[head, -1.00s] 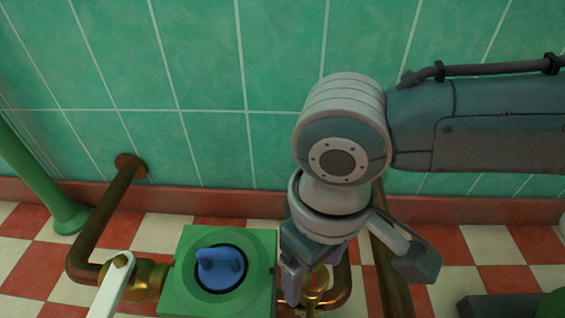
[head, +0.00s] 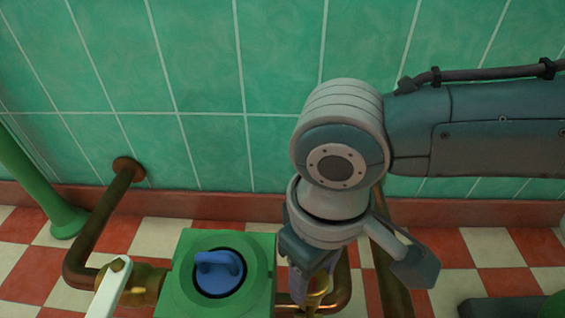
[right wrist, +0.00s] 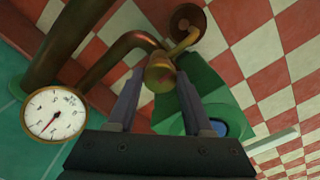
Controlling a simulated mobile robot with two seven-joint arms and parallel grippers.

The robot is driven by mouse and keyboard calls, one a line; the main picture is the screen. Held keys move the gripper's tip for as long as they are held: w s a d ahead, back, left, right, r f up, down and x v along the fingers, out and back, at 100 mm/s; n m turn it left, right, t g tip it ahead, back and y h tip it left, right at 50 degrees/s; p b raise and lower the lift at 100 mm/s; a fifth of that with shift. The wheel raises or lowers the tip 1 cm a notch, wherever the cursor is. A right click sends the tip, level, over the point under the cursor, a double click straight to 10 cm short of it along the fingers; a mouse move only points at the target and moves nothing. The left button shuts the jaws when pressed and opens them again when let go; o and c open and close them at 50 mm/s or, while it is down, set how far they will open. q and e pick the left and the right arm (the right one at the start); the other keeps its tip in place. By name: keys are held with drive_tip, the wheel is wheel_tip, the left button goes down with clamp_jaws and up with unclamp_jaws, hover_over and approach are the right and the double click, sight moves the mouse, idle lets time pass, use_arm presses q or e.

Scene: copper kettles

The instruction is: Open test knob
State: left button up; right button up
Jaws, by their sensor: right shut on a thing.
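A green box-shaped valve body (head: 250,295) with a blue knob (head: 218,272) on top stands at the lower middle of the head view. Just right of it is a small brass knob (head: 320,284) on the copper pipe, partly hidden by my right gripper (head: 312,292). In the right wrist view, the brass knob (right wrist: 160,74) lies between the fingertips of my right gripper (right wrist: 159,82), which is shut on it. The blue knob also shows in the wrist view (right wrist: 219,129), apart from the fingers. My left gripper is not in view.
A white lever handle (head: 110,290) stands left of the green box. A copper pipe (head: 98,235) runs from it to the tiled wall. A green column (head: 30,185) is at far left. A round gauge (right wrist: 54,113) shows in the wrist view. Checkered floor lies around.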

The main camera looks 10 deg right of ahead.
drive_tip(key=shift+r+n+p, duration=0.15)
drive_tip(key=shift+n+p, duration=0.15)
drive_tip(key=shift+p, duration=0.5)
clamp_jaws()
drive_tip(key=n+p, duration=0.1)
drive_tip(key=p, duration=0.2)
drive_tip(key=shift+s+r+n, duration=0.1)
drive_tip(key=shift+r+n, duration=0.05)
drive_tip(key=shift+n, duration=0.25)
drive_tip(key=shift+n+p, duration=0.65)
drive_tip(key=shift+n, duration=0.25)
drive_tip(key=n, duration=0.3)
drive_tip(key=shift+f+n+p, duration=0.25)
drive_tip(key=shift+n+p, duration=0.05)
drive_tip(key=shift+p, duration=0.05)
drive_tip(key=n, duration=0.2)
drive_tip(key=shift+n, duration=0.4)
drive_tip(key=n, duration=0.5)
drive_tip(key=shift+n+p, duration=0.3)
drive_tip(key=shift+n, duration=0.8)
